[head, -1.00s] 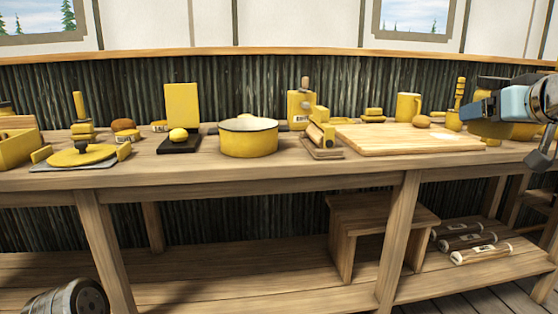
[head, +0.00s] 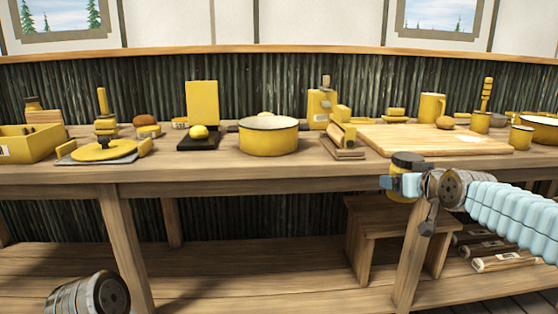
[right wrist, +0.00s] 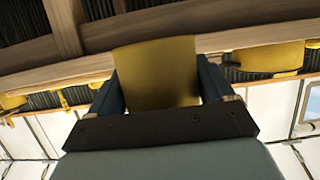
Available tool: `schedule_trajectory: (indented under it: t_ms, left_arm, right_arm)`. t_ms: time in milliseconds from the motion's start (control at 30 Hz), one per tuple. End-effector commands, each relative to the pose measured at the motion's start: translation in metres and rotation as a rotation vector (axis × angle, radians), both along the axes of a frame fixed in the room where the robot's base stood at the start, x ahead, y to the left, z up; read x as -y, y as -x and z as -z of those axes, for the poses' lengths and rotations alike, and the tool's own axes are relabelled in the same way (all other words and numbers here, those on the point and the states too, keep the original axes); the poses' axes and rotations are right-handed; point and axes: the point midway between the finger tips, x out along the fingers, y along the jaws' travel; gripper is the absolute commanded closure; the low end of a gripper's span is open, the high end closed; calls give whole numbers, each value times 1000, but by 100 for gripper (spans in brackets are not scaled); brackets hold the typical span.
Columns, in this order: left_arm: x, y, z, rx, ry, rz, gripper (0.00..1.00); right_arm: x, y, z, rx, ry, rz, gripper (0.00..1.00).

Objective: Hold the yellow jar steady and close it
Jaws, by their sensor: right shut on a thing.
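The yellow jar (head: 403,187) is held in my right gripper (head: 398,182), in front of the bench's front edge in the head view. It looks about upright and has a dark, cap-like top (head: 408,160). I cannot tell whether that top is fully closed. In the right wrist view the jar (right wrist: 157,68) fills the space between the two dark fingers of the right gripper (right wrist: 160,88), which press on its sides. My left gripper is out of view; only a round grey link of my left arm shows at the lower left of the head view.
The wooden bench (head: 230,172) holds a yellow pot (head: 268,138), a cutting board (head: 425,140), a yellow box (head: 30,146) and a round yellow lid-like disc (head: 103,150). A stool (head: 385,232) and several rolls (head: 500,262) are below. Space before the bench is clear.

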Motion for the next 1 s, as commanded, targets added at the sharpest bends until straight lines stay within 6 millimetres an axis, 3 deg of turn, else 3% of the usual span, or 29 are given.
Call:
schedule_trajectory:
  t_ms: [67,367,567,767,1000]
  left_arm:
    - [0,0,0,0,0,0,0]
    - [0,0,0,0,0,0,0]
    - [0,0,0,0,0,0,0]
    - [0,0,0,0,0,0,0]
    - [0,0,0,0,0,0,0]
  right_arm:
    - [-12,-4,16,-2,2,-10,73]
    - [-30,-12,58,-2,-1,-10,73]
    - [-47,-13,101,-5,1,-4,73]
    - [-68,-6,155,-7,1,9,73]
    - [-88,22,232,-9,2,51,73]
